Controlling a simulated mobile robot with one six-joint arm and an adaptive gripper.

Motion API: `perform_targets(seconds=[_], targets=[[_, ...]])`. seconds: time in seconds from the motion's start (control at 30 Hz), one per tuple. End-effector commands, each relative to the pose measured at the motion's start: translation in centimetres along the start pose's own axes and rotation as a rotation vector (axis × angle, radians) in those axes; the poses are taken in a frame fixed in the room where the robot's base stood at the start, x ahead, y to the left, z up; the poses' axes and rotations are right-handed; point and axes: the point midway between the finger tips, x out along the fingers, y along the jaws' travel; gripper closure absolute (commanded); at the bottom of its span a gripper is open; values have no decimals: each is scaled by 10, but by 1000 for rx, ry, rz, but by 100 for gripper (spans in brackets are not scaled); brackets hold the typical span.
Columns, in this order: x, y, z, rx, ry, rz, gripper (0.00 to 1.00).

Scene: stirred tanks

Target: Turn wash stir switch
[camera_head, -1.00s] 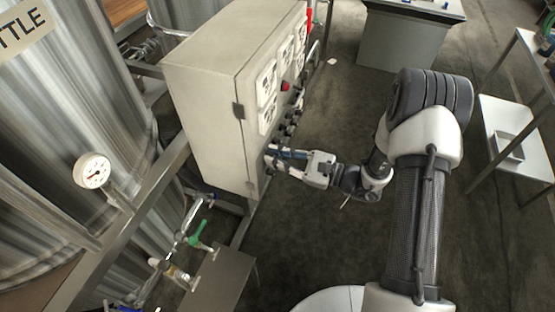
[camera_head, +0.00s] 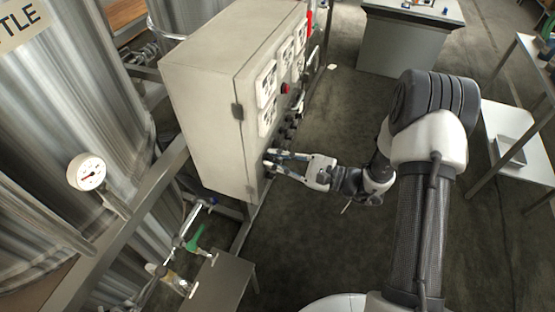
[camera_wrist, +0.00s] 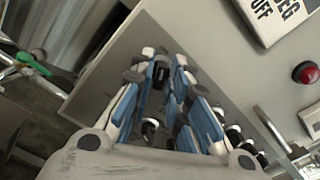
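The grey control cabinet (camera_head: 205,110) stands left of my arm. Its front panel carries small black rotary switches (camera_head: 290,123) below white label plates; I cannot read which one is the wash stir switch. My gripper (camera_head: 269,160) is at the lower part of this panel, fingers pointing at it. In the wrist view my gripper (camera_wrist: 166,66) has its two blue-padded fingers apart, with a gap between the tips. A dark knob (camera_wrist: 162,72) shows between or just behind the tips; contact cannot be told. Other switches (camera_wrist: 150,128) are partly hidden by the fingers.
A red button (camera_head: 285,88) sits higher on the panel and also shows in the wrist view (camera_wrist: 305,73). Steel tanks with a pressure gauge (camera_head: 86,172) and a green-handled valve (camera_head: 195,238) stand left.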

Motion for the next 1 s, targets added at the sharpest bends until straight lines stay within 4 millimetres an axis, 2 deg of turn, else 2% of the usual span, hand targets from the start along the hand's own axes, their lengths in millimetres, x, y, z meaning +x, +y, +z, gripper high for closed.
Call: perform_targets(seconds=[0.2, 0.57, 0.67, 1.0], targets=[[0, 0, 0, 1, 0, 0, 72], [-5, -1, 0, 1, 1, -2, 72], [-19, -1, -1, 1, 2, -4, 72], [-90, -1, -1, 0, 2, -5, 72]])
